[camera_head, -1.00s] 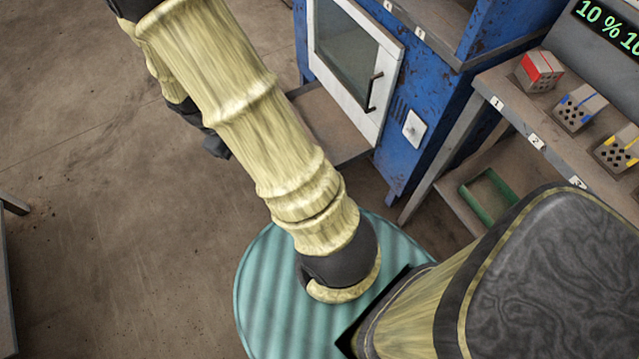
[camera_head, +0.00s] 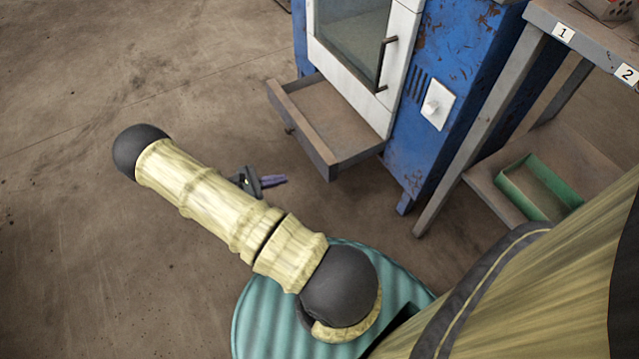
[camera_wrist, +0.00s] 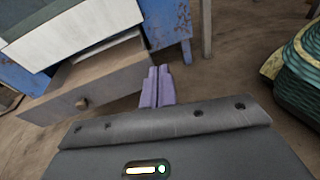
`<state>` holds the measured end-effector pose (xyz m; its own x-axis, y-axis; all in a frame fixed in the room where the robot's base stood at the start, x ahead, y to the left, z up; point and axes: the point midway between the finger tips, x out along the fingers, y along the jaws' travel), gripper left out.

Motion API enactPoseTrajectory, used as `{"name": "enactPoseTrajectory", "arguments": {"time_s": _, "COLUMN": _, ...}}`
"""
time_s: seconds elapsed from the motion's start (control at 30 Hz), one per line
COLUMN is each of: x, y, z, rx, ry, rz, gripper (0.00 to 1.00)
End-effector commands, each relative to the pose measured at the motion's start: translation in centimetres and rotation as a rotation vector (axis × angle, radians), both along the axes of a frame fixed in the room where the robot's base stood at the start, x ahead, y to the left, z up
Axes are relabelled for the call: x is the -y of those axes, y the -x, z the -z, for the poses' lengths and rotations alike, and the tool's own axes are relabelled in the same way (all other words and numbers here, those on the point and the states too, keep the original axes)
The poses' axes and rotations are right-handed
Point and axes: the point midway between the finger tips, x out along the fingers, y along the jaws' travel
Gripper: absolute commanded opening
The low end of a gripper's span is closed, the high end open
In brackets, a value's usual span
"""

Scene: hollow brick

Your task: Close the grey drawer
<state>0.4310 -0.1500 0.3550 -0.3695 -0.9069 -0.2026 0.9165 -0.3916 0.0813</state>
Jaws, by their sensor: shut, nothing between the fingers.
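The grey drawer (camera_head: 325,122) stands pulled out below the white door of the blue machine in the head view. It looks empty. Its front has a small round knob, which shows in the wrist view (camera_wrist: 82,103) on the drawer front (camera_wrist: 70,95). My gripper (camera_head: 284,180) is in front of the drawer, lower left of its near corner in the head view, with a gap of floor between. In the wrist view my purple fingers (camera_wrist: 158,72) are together and empty, just right of the drawer front's right end.
The blue machine (camera_head: 455,80) has a white door (camera_head: 395,70) with a dark handle above the drawer. A shelf rack (camera_head: 480,130) with a green tray (camera_head: 540,188) stands at the right. The floor (camera_head: 100,80) at the left is clear.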

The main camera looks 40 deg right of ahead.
Motion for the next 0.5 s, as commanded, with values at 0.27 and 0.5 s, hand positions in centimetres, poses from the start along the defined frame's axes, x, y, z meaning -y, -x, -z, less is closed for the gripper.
{"name": "enactPoseTrajectory", "arguments": {"time_s": 0.27, "x": 1.2, "y": -1.2, "z": 8.3, "rx": -0.132, "ry": 0.156, "rz": -0.147, "gripper": 0.00}}
{"name": "enactPoseTrajectory", "arguments": {"time_s": 0.5, "x": 1.3, "y": -1.4, "z": 8.3, "rx": -0.143, "ry": 0.172, "rz": -0.162, "gripper": 0.00}}
